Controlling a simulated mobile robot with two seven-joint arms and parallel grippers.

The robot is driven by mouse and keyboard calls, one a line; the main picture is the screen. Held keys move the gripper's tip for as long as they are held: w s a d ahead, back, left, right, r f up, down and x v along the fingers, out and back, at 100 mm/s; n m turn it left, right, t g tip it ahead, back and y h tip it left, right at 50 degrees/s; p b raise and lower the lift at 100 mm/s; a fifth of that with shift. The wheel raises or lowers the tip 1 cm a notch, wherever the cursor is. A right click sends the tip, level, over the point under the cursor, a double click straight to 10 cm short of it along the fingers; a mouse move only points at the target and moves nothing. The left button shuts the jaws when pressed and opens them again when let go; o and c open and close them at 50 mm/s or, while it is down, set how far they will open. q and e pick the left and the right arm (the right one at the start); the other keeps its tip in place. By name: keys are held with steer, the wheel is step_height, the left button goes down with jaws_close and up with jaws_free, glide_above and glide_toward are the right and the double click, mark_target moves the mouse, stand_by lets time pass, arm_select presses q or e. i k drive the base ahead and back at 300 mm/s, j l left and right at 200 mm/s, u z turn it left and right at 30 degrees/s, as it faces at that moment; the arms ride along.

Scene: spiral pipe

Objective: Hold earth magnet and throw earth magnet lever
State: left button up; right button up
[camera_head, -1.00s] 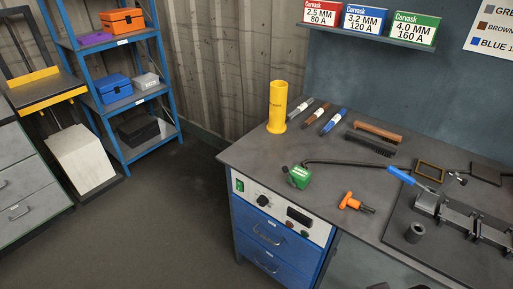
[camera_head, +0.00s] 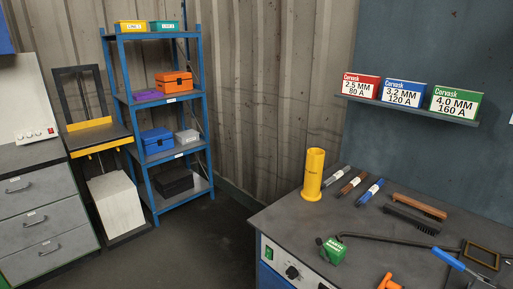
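The earth magnet (camera_head: 333,251) is a small green block with white lettering that looks like "EARTH". It sits on the workbench top (camera_head: 283,222) near its front left edge. A small dark knob (camera_head: 319,241) sticks out at its upper left and may be its lever; its position is too small to tell. A black cable (camera_head: 385,238) runs from the magnet's side to the right across the bench. Neither of my grippers is in view.
A yellow cylinder (camera_head: 314,176) stands at the bench's back left, beside several rods (camera_head: 369,192). A brush (camera_head: 412,219), a blue-handled tool (camera_head: 448,259) and an orange tool (camera_head: 388,283) lie to the right. A blue shelf rack (camera_head: 206,120) stands left. Floor between is clear.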

mark_target(318, 240)
steer(key=z, duration=0.75)
steer(key=i+j+z, duration=0.1)
steer(key=z, duration=0.35)
steer(key=j+z, duration=0.25)
steer(key=z, duration=0.2)
steer(key=i+j, duration=0.1)
steer(key=j, duration=0.35)
steer(key=i+j, duration=0.1)
steer(key=j, duration=0.35)
